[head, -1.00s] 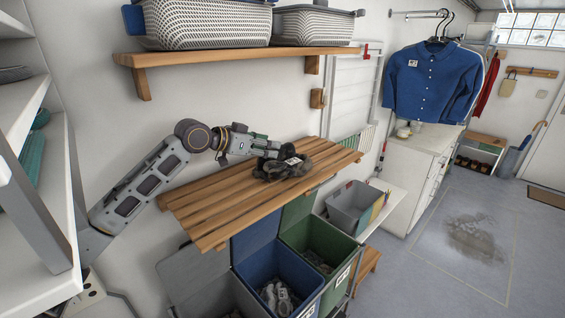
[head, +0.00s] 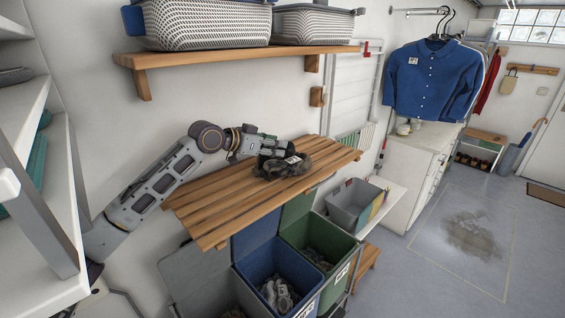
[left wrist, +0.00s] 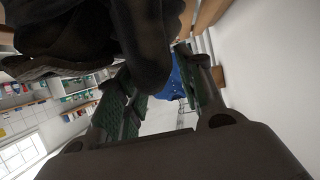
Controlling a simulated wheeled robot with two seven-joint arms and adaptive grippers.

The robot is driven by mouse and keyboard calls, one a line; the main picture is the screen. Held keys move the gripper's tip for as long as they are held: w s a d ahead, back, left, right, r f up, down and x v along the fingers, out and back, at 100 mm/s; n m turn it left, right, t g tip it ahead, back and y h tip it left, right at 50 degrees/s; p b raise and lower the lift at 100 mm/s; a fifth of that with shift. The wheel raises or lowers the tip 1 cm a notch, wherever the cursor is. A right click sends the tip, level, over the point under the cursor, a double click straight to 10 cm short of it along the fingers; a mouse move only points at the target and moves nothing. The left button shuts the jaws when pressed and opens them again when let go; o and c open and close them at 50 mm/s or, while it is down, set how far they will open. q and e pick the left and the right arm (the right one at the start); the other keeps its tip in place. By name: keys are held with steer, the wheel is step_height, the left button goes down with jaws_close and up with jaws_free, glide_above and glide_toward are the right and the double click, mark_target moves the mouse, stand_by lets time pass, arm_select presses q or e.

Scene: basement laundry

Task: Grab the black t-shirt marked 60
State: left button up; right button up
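A crumpled black t-shirt (head: 284,166) with a small white tag lies on the slatted wooden shelf (head: 215,205); the tag is too small to read. My left gripper (head: 272,152) reaches in from the left, low over the shelf, right at the shirt's back left side. In the left wrist view, dark cloth (left wrist: 148,40) fills the top and dips between the fingers of my left gripper (left wrist: 165,100). The fingers stand apart, with a clear gap beside the cloth. In the head view the fingertips are hidden at the cloth. My right gripper is in neither view.
Blue (head: 270,262) and green (head: 322,240) bins holding cloth stand below the shelf's front edge. A grey box (head: 352,205) sits to the right. Woven baskets (head: 205,25) rest on a shelf above. A blue shirt (head: 432,80) hangs at the back right.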

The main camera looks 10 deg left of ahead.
arm_select(q)
jaws_close()
steer(key=shift+r, duration=0.1)
steer(key=shift+r+b, duration=0.4)
steer(key=shift+r, duration=4.55)
